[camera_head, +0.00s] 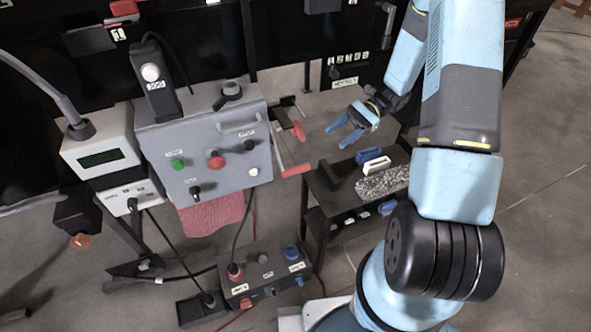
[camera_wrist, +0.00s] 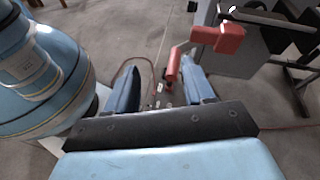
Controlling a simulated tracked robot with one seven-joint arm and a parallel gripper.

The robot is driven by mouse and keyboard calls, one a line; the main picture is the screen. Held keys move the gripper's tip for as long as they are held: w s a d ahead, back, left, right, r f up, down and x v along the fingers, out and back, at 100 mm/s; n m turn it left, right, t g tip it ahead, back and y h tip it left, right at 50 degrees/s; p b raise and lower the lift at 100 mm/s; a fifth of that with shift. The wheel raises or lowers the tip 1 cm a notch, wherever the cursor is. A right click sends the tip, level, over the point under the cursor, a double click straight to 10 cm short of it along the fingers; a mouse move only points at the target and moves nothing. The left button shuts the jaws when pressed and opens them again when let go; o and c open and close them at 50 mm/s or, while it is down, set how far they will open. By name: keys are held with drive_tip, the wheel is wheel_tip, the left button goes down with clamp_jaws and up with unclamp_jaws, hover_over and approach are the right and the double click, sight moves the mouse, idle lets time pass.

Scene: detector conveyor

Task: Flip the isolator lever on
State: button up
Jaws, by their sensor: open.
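A lever with red parts sticks out from the right side of the grey control box (camera_head: 205,150). In the head view I see an upper red grip (camera_head: 298,131) and a lower red piece (camera_head: 294,170). My gripper (camera_head: 336,138) is open and empty, to the right of these parts, with a visible gap. In the wrist view, a red grip (camera_wrist: 173,65) appears between the open fingers of my gripper (camera_wrist: 163,76), beyond their tips. A grey link joins it to a larger red block (camera_wrist: 222,39). I cannot tell the lever's on or off position.
A low black table below my gripper carries a blue-and-white block (camera_head: 369,155), a white block (camera_head: 377,166) and a speckled grey pad (camera_head: 383,182). A dark pedal-like box (camera_head: 265,275) with knobs stands on the floor. A meter (camera_head: 100,155) sits left of the control box.

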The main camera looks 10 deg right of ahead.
sight(296, 168)
wheel_tip(296, 168, down, 11)
drive_tip(key=m+t+y, duration=0.2)
drive_tip(key=m+y, duration=0.2)
drive_tip(key=y, duration=0.1)
drive_tip(key=x, duration=1.3)
drive_tip(key=shift+w+a, duration=0.1)
drive_tip(key=shift+a, duration=0.2)
clamp_jaws()
drive_tip(key=shift+a, duration=0.15)
drive_tip(key=shift+r, duration=0.1)
